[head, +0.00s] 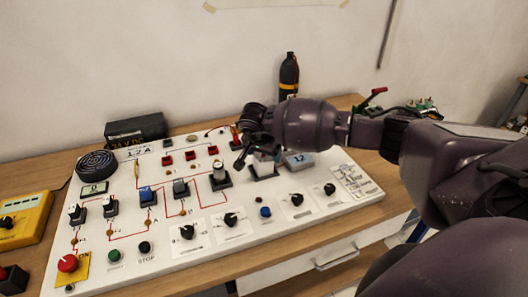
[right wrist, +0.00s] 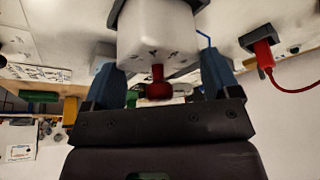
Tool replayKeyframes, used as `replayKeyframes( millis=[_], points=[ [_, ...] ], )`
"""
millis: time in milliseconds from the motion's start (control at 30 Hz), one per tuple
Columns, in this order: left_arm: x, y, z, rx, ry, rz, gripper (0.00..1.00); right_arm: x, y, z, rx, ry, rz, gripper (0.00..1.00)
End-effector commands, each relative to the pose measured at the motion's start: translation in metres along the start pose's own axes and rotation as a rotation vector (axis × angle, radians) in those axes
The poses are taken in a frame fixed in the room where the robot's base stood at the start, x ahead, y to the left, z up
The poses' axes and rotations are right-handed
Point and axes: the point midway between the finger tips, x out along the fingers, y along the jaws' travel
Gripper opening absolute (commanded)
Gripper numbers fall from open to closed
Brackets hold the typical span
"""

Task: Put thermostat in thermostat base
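My right gripper (head: 250,150) is over the right middle of the white panel (head: 330,205). In the right wrist view its two blue fingers (right wrist: 160,78) stand on either side of a white block with a red knob, which I take for the thermostat (right wrist: 150,42); they appear shut on it. In the head view the thermostat (head: 265,157) shows partly below the gripper, just over a dark base (head: 262,174). Dark edges of that base show at the top of the wrist view. I cannot tell whether the thermostat is fully seated. My left gripper is not in view.
A black bottle (head: 289,76) stands behind. Switches and knobs fill the panel; a yellow meter (head: 22,220) is at far left.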

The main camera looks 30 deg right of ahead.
Motion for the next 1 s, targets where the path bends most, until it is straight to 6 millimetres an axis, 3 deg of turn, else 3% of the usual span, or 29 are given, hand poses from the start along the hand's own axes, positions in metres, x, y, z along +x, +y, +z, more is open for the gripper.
replayKeyframes(
  millis=[33,100,467,1000],
  points=[
    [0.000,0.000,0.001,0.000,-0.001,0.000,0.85,0.000,0.000,0.000,0.000,0.000,0.000,0.89],
    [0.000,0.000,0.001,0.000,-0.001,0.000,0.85,0.000,0.000,0.000,0.000,0.000,0.000,1.00],
    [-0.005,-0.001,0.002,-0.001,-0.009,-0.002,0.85,-0.007,0.000,-0.002,0.000,0.000,-0.002,1.00],
    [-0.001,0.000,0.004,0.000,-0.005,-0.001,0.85,-0.100,0.000,-0.002,-0.001,0.001,-0.002,1.00]
  ],
)
